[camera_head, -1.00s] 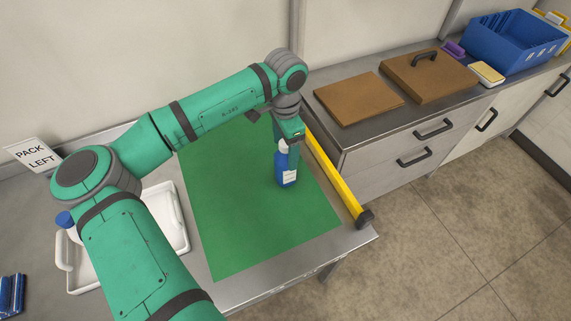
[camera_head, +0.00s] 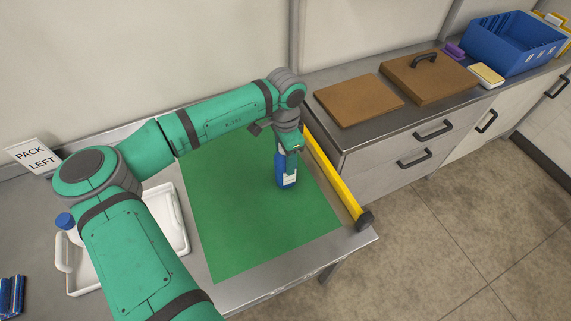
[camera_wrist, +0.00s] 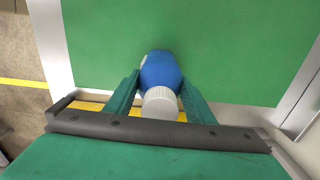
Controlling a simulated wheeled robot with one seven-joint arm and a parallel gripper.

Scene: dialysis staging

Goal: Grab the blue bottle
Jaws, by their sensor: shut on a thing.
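The blue bottle (camera_head: 286,179) with a white label stands upright on the green mat (camera_head: 235,220), near the yellow bar. In the wrist view the blue bottle (camera_wrist: 160,71) shows its white cap toward the camera. My gripper (camera_wrist: 158,95) has one finger on each side of the bottle, near its cap and shoulder, and is shut on it. In the head view my gripper (camera_head: 287,155) reaches down over the bottle and hides its top. The bottle's base appears to be on the mat.
A yellow bar (camera_head: 333,178) runs along the table's right edge. A white tray (camera_head: 179,245) sits at left, partly behind my arm, with a blue-capped item (camera_head: 64,220). A "PACK LEFT" sign (camera_head: 32,155) stands behind. A counter at right holds brown boards (camera_head: 357,98) and a blue bin (camera_head: 512,45).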

